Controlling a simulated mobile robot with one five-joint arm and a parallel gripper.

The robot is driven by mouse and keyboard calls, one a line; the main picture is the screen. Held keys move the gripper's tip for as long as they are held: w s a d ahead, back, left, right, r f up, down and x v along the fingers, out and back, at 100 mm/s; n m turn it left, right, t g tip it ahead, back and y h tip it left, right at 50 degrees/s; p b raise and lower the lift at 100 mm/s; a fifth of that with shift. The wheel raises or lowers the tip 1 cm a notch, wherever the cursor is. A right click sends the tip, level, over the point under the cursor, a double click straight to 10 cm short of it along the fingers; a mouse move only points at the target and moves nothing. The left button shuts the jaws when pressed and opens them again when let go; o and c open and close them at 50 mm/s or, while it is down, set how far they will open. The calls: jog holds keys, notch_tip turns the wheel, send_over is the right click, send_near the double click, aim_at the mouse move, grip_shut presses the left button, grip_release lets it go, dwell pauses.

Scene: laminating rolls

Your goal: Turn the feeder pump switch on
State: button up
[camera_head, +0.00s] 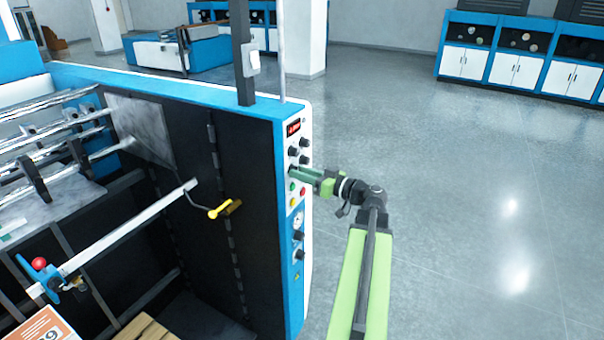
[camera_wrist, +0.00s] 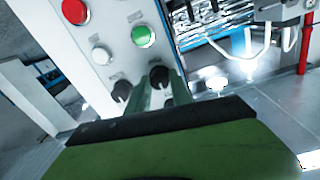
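The white control panel (camera_head: 295,205) is on the end of the blue and black machine. It carries black rotary switches, coloured buttons and a gauge. My gripper (camera_head: 304,172) reaches the panel from the right, at the lower black switches just above the green button. In the wrist view, one black switch (camera_wrist: 159,76) sits between the two green fingertips of my gripper (camera_wrist: 158,84). A second black switch (camera_wrist: 121,91) is just left of the fingers. The labels are too small to read, so I cannot tell which switch is the feeder pump's. Finger contact is unclear.
In the wrist view, a green button (camera_wrist: 143,36), a red button (camera_wrist: 75,11) and a white button (camera_wrist: 101,55) are close by. A yellow-handled crank (camera_head: 222,210) is on the machine's dark side. The floor (camera_head: 450,200) on the right is clear.

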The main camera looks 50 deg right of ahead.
grip_shut()
jog(key=shift+d, duration=0.1)
